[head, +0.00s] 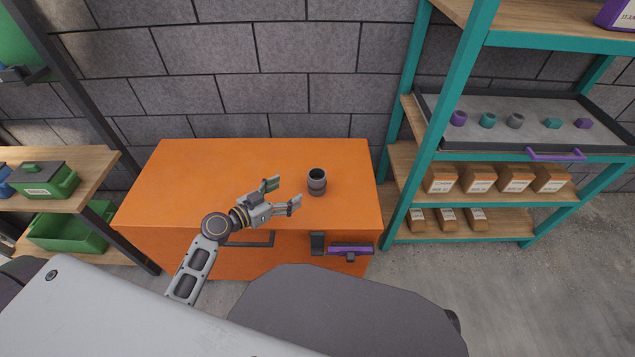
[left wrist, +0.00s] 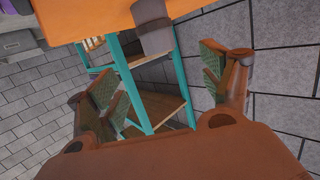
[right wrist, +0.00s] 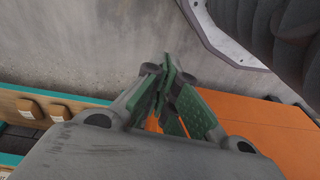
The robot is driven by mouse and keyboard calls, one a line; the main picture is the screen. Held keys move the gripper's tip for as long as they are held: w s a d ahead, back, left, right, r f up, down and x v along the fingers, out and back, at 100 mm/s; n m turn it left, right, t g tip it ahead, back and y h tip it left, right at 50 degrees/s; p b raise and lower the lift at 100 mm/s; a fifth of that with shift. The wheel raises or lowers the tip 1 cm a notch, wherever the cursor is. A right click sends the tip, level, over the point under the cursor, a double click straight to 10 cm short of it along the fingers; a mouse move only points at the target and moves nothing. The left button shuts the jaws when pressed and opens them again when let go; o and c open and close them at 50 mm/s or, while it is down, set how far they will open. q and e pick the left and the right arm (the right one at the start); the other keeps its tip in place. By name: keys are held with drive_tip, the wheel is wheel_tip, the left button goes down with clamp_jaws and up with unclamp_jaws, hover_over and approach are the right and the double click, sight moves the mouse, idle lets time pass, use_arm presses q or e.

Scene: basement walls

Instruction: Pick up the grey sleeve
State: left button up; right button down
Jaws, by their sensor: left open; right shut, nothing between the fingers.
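The grey sleeve (head: 317,183), a short dark-grey hollow cylinder with an open top, stands upright on the orange cabinet (head: 190,180), near its front right. My left gripper (head: 284,194) is open just left of the sleeve in the head view, its fingers pointing towards it. Nothing is between the fingers. In the left wrist view the sleeve (left wrist: 153,28) shows at the top, beyond the two spread fingers (left wrist: 155,78). My right gripper (right wrist: 162,78) is shut and empty in the right wrist view; I cannot make it out in the head view.
A teal shelf (head: 437,130) stands right of the cabinet, with a tray (head: 480,140) of several small coloured parts and cardboard boxes (head: 478,180) below. A purple bar (head: 350,249) sticks out at the cabinet's front. Green bins (head: 50,180) stand left. The cabinet top around the sleeve is clear.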

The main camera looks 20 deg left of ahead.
sight(317, 174)
use_arm(q)
drive_tip(key=shift+x, duration=4.3)
use_arm(e)
drive_tip(key=shift+d+f, duration=0.1)
drive_tip(key=shift+f, duration=0.5)
use_arm(q)
drive_tip(key=shift+x, duration=2.55)
use_arm(e)
drive_tip(key=shift+r, duration=0.2)
use_arm(q)
drive_tip(key=shift+f, duration=0.1)
drive_tip(key=shift+c, duration=0.3)
drive_tip(key=c, duration=1.1)
